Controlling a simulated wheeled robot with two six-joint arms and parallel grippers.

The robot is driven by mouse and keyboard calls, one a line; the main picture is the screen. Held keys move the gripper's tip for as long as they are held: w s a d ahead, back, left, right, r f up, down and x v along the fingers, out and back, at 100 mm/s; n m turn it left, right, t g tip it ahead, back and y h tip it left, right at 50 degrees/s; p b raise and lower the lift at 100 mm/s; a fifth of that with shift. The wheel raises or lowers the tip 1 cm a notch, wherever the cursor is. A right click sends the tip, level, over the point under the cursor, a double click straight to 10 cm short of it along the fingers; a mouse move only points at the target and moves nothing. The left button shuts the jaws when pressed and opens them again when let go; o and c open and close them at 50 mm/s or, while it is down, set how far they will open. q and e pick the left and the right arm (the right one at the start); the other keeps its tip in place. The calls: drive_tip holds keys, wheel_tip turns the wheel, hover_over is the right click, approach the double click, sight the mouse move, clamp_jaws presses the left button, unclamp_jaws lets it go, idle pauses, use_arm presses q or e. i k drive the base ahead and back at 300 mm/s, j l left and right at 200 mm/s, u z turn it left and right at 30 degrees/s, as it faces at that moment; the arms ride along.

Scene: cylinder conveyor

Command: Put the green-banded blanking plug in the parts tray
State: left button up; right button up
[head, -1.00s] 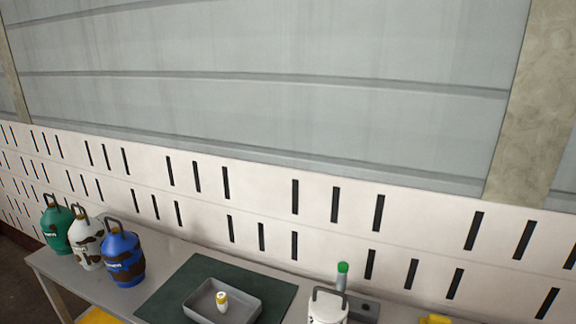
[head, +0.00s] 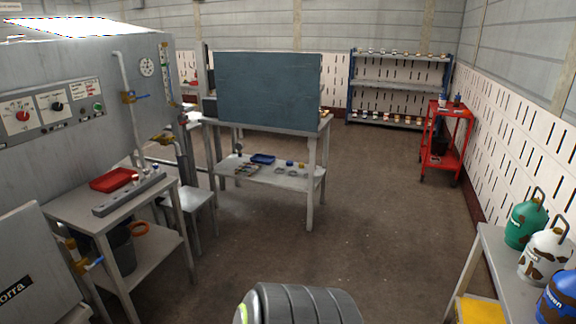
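I cannot make out a green-banded blanking plug in the head view. A red tray (head: 112,180) lies on the grey workbench at the left, and a blue tray (head: 262,158) lies on the lower shelf of the table in the middle. I cannot tell whether either is the parts tray. Small parts (head: 246,169) lie on that lower shelf, too small to identify. Neither of my grippers is in view.
A grey block with a row of holes (head: 130,194) lies beside the red tray. A blue-grey board (head: 268,90) stands on the middle table. A shelf rack (head: 400,87) and a red cart (head: 443,142) stand behind. Gas cylinders (head: 525,223) stand at right. The central floor is clear.

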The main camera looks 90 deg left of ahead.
sight(122, 178)
drive_tip(key=u, duration=5.05)
drive_tip(key=i+z, duration=0.3)
drive_tip(key=i, duration=0.4)
